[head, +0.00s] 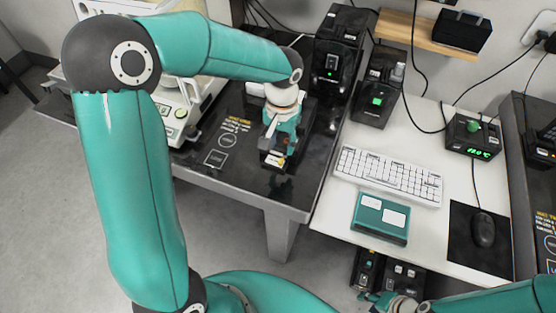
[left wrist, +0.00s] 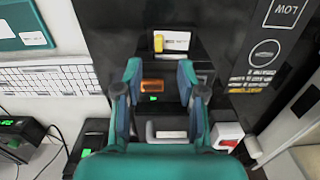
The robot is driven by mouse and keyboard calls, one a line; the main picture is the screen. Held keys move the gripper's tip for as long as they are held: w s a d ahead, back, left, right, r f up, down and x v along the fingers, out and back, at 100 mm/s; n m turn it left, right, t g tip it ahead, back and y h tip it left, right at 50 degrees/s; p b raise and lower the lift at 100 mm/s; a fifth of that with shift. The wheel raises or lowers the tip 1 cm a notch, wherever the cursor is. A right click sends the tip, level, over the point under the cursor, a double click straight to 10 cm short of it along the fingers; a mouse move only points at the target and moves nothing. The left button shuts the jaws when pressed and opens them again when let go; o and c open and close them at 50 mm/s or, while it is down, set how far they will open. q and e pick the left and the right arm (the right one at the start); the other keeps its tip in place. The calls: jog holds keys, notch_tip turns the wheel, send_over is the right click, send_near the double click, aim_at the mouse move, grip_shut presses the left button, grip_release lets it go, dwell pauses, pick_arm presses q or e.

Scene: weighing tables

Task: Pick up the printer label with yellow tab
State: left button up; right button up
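The printer label (left wrist: 176,41) is a small white card with a yellow tab (left wrist: 158,43) at its left end. In the left wrist view it lies just beyond my left gripper's fingertips (left wrist: 159,72), at the front of the dark label printer (left wrist: 166,98). The left fingers are apart, with nothing held between them. In the head view my left gripper (head: 276,148) points down over the printer, and the label (head: 280,159) shows only as a small pale and yellow patch. My right gripper (head: 382,299) is low at the bottom right; its finger opening is unclear.
A white keyboard (head: 388,176), a teal box (head: 380,218) and a mouse (head: 484,230) are on the white desk to the right. A balance (head: 182,114) stands left of the printer. Tall dark devices (head: 340,60) stand behind. The dark tabletop in front of the printer is clear.

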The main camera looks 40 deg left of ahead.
aim_at(281, 160)
pick_arm(q)
jog(key=shift+s+d+f+p, duration=0.1)
jog(key=shift+f+p, duration=0.1)
jog(key=shift+f, duration=1.3)
jog(key=shift+s+f+p, duration=0.1)
jog(key=shift+f+p, duration=0.05)
jog(key=shift+f, duration=1.35)
grip_shut()
